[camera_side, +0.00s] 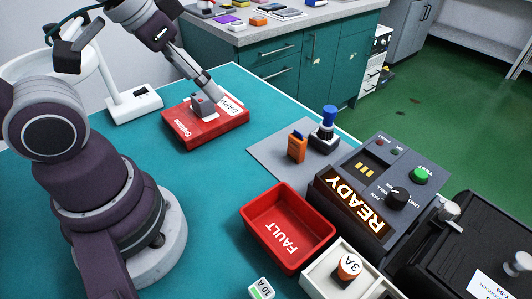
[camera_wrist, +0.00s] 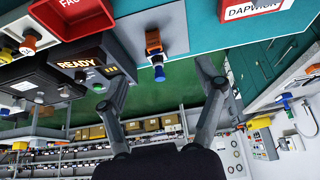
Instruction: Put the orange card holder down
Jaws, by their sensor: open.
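The orange card holder (camera_side: 297,149) stands upright on the grey mat (camera_side: 262,150), with a dark blue piece showing at its top. It also shows in the wrist view (camera_wrist: 153,42), apart from my fingers. My gripper (camera_side: 203,104) appears in the side view above or in front of the red box, well left of the holder. In the wrist view my gripper (camera_wrist: 158,78) has its two fingers spread wide with nothing between them. I cannot tell from the side view how high the fingertips are above the box.
A blue-topped device (camera_side: 326,132) stands close right of the holder. A red box (camera_side: 222,130) lies on the teal table. The red FAULT bin (camera_side: 256,238), the READY console (camera_side: 385,180) and a white tray (camera_side: 318,291) stand in front. The mat's left part is clear.

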